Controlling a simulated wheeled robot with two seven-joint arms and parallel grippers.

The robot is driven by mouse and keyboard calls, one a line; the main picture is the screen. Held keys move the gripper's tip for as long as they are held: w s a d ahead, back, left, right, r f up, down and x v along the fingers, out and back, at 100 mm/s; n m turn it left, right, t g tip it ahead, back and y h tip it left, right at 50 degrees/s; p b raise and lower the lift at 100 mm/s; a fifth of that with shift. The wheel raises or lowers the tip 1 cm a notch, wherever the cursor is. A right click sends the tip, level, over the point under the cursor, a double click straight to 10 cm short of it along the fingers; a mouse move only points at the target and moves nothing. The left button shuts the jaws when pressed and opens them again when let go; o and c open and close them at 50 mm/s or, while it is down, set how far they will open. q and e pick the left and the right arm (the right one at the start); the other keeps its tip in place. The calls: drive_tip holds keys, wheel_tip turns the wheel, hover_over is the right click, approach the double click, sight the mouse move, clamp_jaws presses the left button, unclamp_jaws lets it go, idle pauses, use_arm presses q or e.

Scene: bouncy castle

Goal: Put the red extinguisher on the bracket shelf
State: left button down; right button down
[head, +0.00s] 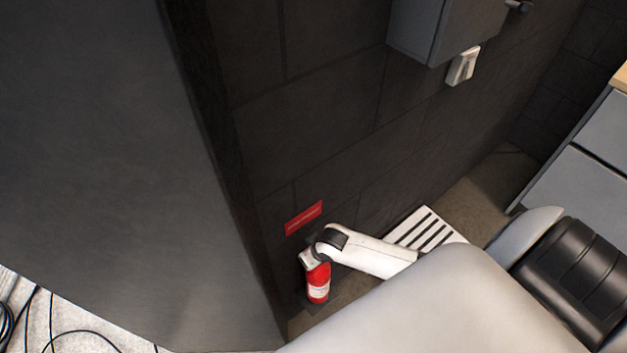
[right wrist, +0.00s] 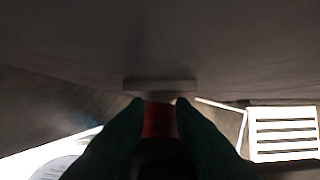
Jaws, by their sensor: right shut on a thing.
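The red extinguisher (head: 318,284), with a pale label, stands about upright close to the dark wall, low in the head view. My right gripper (head: 307,259) is shut on its top; my white arm reaches in from the right. In the right wrist view the red body of the extinguisher (right wrist: 158,119) shows between the two dark fingers (right wrist: 158,103). A dark flat piece, perhaps the bracket shelf (head: 342,287), shows beside and behind the extinguisher's lower part. Whether the extinguisher's base touches it I cannot tell. My left gripper is out of view.
A red sign (head: 304,218) is on the wall just above the extinguisher. A white slatted grate (head: 432,229) lies to the right. A large grey panel (head: 130,170) fills the left. A grey box (head: 445,28) hangs on the wall above. A pale bar (right wrist: 160,86) lies ahead of the fingers.

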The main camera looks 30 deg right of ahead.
drive_tip(key=shift+w, duration=0.15)
drive_tip(key=c, duration=1.7)
unclamp_jaws()
drive_tip(key=shift+f, duration=0.2)
drive_tip(key=o, duration=0.4)
drive_tip(key=shift+o, duration=0.2)
drive_tip(key=shift+r, duration=0.1)
drive_tip(key=p+v, duration=0.2)
drive_tip(key=v, duration=1)
